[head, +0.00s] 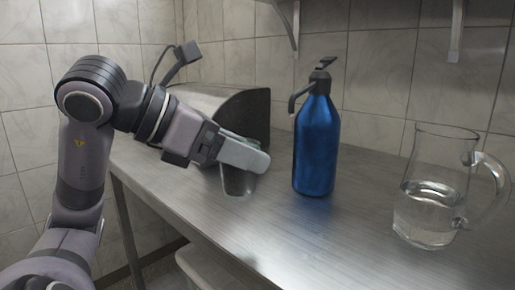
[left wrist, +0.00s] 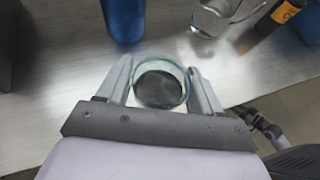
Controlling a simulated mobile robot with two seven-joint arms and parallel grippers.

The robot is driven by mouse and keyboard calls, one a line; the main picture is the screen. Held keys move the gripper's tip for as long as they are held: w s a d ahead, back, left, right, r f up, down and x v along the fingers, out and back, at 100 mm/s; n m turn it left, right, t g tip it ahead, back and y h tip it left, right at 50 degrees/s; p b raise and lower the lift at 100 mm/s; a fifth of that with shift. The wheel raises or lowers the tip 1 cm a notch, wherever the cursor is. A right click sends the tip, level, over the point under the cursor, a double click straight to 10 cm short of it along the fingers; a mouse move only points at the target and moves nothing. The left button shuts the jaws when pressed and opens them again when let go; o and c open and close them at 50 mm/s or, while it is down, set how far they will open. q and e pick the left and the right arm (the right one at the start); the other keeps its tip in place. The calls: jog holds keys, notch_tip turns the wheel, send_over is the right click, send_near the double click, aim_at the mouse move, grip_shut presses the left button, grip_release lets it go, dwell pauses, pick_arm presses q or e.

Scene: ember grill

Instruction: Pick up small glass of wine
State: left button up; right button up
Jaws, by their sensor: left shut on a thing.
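The small glass (head: 238,182) is in my left gripper in the head view, its lower part showing below the fingers. The contents look dark. In the left wrist view, the round glass (left wrist: 160,84) sits between the two fingers, open rim facing the camera. My left gripper (head: 243,156) is shut on the glass, over the metal table. It also shows in the left wrist view (left wrist: 162,88), with a finger on each side of the glass. I cannot tell whether the glass base touches the table.
A blue bottle (head: 316,146) with a black pump stands right of the glass. A glass pitcher (head: 429,205) of clear liquid stands farther right. A dark-fronted metal box (head: 243,113) is behind my gripper. The metal table (head: 300,235) is clear in front.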

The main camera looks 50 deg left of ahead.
pick_arm(q)
jog(key=s+b, duration=0.1)
jog(key=s, duration=0.6)
jog(key=shift+s+d, duration=0.35)
jog(key=shift+d, duration=0.1)
